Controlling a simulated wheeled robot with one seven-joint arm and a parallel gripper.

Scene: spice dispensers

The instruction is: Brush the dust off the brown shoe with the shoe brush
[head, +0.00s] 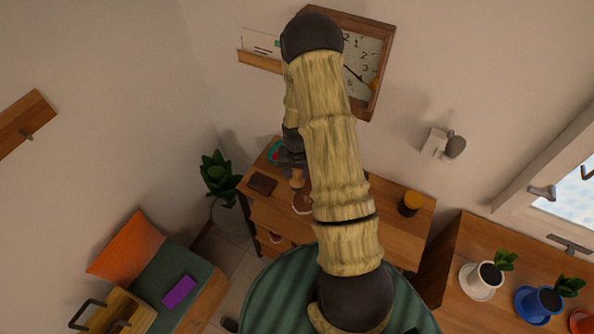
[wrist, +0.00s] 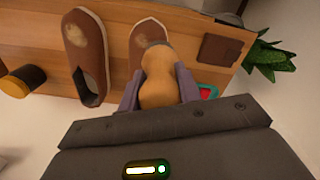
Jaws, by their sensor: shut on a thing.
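My gripper (wrist: 158,84) is shut on the shoe brush (wrist: 159,75), with one finger on each side of its tan wooden body. The brush also shows below my gripper in the head view (head: 297,178). A brown shoe (wrist: 147,30) with a pale dusty patch lies just past the brush's far end and is partly covered by it. I cannot tell whether the brush touches it. A second brown shoe (wrist: 97,62), also with a pale patch, lies to its left. In the head view one brown shoe (head: 303,203) shows beside my arm, which hides part of the tabletop.
The wooden table (head: 385,215) also bears a dark brown flat item (wrist: 220,50), a black-and-yellow tin (wrist: 22,80) and a red-and-teal item (wrist: 207,92) partly behind a finger. A potted plant (head: 221,180) stands off the table's left end. A wall clock (head: 371,60) hangs above.

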